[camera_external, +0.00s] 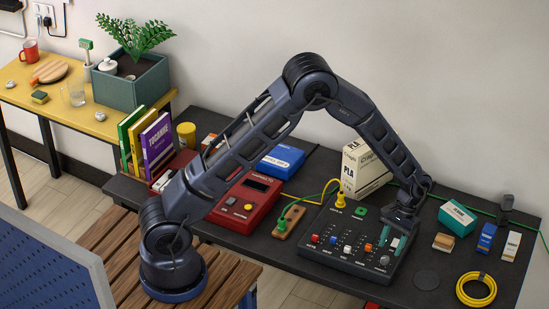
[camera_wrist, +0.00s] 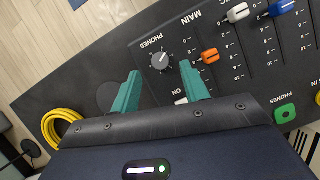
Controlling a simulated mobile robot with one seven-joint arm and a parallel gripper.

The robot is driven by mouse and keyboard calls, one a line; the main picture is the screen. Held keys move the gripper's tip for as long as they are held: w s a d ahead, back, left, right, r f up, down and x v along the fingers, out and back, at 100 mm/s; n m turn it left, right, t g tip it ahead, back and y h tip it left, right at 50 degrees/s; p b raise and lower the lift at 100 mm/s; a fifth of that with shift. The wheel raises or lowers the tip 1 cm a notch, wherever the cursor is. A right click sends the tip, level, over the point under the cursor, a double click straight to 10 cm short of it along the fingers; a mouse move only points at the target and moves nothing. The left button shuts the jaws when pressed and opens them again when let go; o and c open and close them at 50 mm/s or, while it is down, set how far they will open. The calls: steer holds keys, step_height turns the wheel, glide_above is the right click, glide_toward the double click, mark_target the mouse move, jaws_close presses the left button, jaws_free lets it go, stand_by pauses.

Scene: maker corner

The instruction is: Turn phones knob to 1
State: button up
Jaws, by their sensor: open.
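The grey round phones knob (camera_wrist: 160,62) sits on the dark mixer panel (camera_wrist: 145,52) below the printed word PHONES. It has a pale pointer mark, but the scale around it is too small to read. My gripper (camera_wrist: 160,72) is open, with teal fingertips that appear on either side of the knob in the wrist view. The fingers look apart from the knob, but their height above it is hard to tell. In the external view my gripper (camera_external: 390,240) is above the right part of the mixer (camera_external: 330,254), and the knob (camera_external: 385,260) shows near its front right corner.
Sliders with an orange cap (camera_wrist: 210,56) and a white cap (camera_wrist: 237,13) stand close to the right finger. A yellow cable coil (camera_external: 476,289) lies right of the mixer. A white PLA box (camera_external: 363,165) stands behind it. A yellow cable plug (camera_external: 340,200) rises from the mixer's back.

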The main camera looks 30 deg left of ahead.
steer(key=v, duration=0.6)
steer(key=shift+w+r, duration=0.2)
steer(key=shift+r, duration=0.15)
steer(key=a+r+n+t+h, duration=0.15)
steer(key=a+r+t, duration=0.25)
steer(key=a+r, duration=2.2)
steer(key=s+a+r+t, duration=0.2)
steer(key=s+a, duration=0.8)
steer(key=a, duration=0.2)
steer(key=s+a+r+n+t, duration=0.1)
steer(key=s+a+r+t, duration=0.1)
steer(key=s+a, duration=0.7)
steer(key=a, duration=0.4)
steer(key=shift+s+t, duration=0.35)
steer(key=shift+t, duration=0.05)
steer(key=shift+n, duration=0.25)
